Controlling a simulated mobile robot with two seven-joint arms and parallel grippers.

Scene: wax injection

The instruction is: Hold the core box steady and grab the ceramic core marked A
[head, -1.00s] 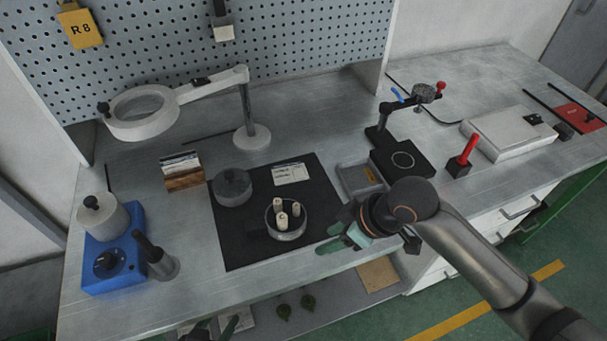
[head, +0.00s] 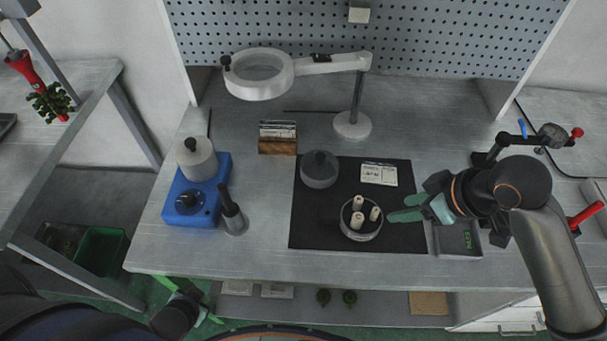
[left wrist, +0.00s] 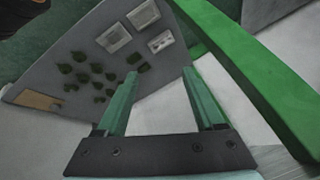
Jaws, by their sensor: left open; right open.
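The core box, a round grey open container (head: 361,235), stands on a black mat. Several off-white ceramic cores (head: 357,220) stand upright in it. I cannot read any letter on them. A round dark grey lid with a knob (head: 320,169) lies on the mat, behind and left of the box. My right gripper (head: 402,209) is open and empty just right of the box, its green fingers pointing at it. I cannot tell if they touch. My left gripper (head: 195,296) is low in front of the table's front edge, away from the box. Its open, empty fingers show in the left wrist view (left wrist: 164,98).
A white label card (head: 379,174) lies on the black mat (head: 305,225). A blue heater with a pot (head: 197,196) and a dark-handled tool in a holder (head: 234,215) stand left. A ring magnifier lamp (head: 259,75) stands behind. A grey tray (head: 458,240) is by my right gripper.

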